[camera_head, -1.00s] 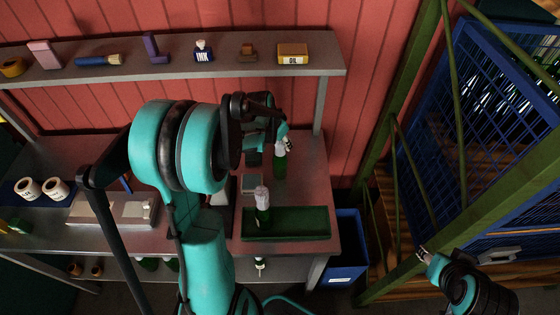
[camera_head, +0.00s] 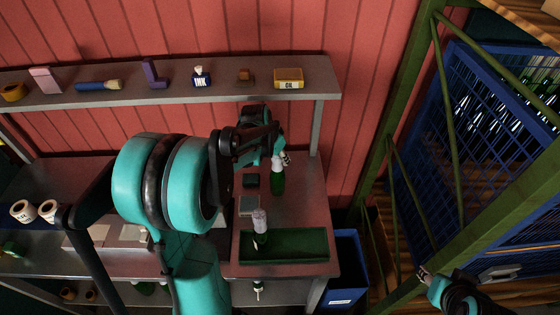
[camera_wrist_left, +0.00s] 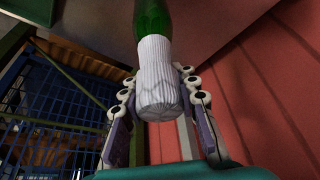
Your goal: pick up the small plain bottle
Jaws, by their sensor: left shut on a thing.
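A green bottle (camera_head: 278,184) with a pale ribbed sleeve over its neck is upright at the back right of the bench, and I cannot tell if its base touches the bench. My left gripper (camera_head: 283,160) is shut on its neck end. In the left wrist view the pale sleeve (camera_wrist_left: 158,85) lies between the two fingers, with the green glass beyond it. A second green bottle (camera_head: 260,238) with a pale sleeved neck stands in the green tray (camera_head: 305,244), in front of the held one. My right gripper (camera_head: 424,273) is at the lower right, away from the bench; its jaws are too small to read.
A grey shelf (camera_head: 225,94) above the bench holds an ink bottle (camera_head: 201,77), a yellow oil tin (camera_head: 288,78) and several other items. A blue bin (camera_head: 346,275) stands right of the bench. Green posts (camera_head: 400,130) and a blue mesh cage (camera_head: 440,140) fill the right side.

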